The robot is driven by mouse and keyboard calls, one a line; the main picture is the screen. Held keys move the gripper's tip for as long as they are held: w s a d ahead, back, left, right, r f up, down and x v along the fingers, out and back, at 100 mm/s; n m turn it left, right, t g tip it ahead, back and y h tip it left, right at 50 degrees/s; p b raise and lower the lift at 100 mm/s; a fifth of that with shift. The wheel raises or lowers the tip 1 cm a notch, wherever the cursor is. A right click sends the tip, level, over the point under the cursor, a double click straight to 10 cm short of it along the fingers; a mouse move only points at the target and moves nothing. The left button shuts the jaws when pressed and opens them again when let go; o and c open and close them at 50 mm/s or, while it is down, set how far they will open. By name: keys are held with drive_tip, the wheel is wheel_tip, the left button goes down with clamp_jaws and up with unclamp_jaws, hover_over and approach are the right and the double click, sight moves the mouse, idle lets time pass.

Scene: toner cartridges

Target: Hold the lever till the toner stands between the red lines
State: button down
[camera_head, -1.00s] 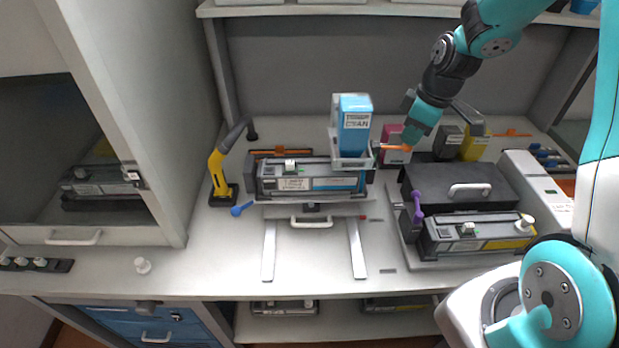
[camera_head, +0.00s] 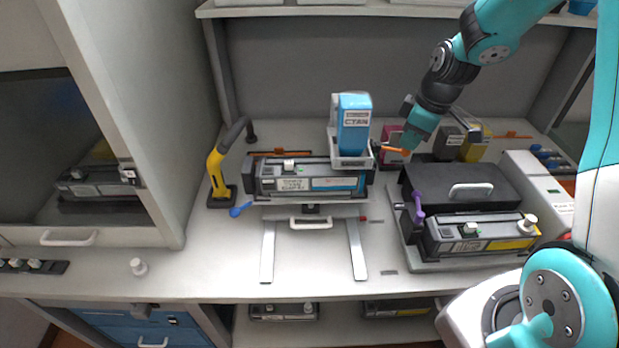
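The cyan toner bottle (camera_head: 354,128), labelled CYAN, stands upright in a grey holder above the right end of a cartridge (camera_head: 285,180). The cartridge's front has a cyan strip (camera_head: 335,183). I cannot make out red lines or a toner level at this size. An orange lever (camera_head: 393,149) sticks out to the right of the bottle holder. My gripper (camera_head: 409,145) reaches down from the upper right, its tip at the lever's outer end. It seems to touch the lever, but its fingers are too small and hidden to tell whether they are open or shut.
Magenta, black and yellow bottles (camera_head: 472,144) stand behind my gripper. A black station with a purple lever (camera_head: 418,206) and another cartridge (camera_head: 478,237) is at right. A yellow tool (camera_head: 219,172) stands left.

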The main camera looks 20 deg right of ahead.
sight(407, 153)
drive_tip(key=f, duration=0.1)
drive_tip(key=s+f+b, duration=0.1)
drive_tip(key=f, duration=0.1)
drive_tip(key=shift+f, duration=0.2)
drive_tip(key=shift+a, duration=0.1)
drive_tip(key=shift+w+a+f, duration=0.1)
drive_tip(key=shift+w+f, duration=0.05)
drive_tip(key=shift+w, duration=0.15)
idle(0.3)
drive_tip(key=shift+r, duration=0.2)
idle(5.7)
wheel_tip(407, 153, up, 8)
drive_tip(key=p, duration=0.6)
drive_tip(key=shift+w+r, duration=0.1)
drive_tip(key=shift+w, duration=0.05)
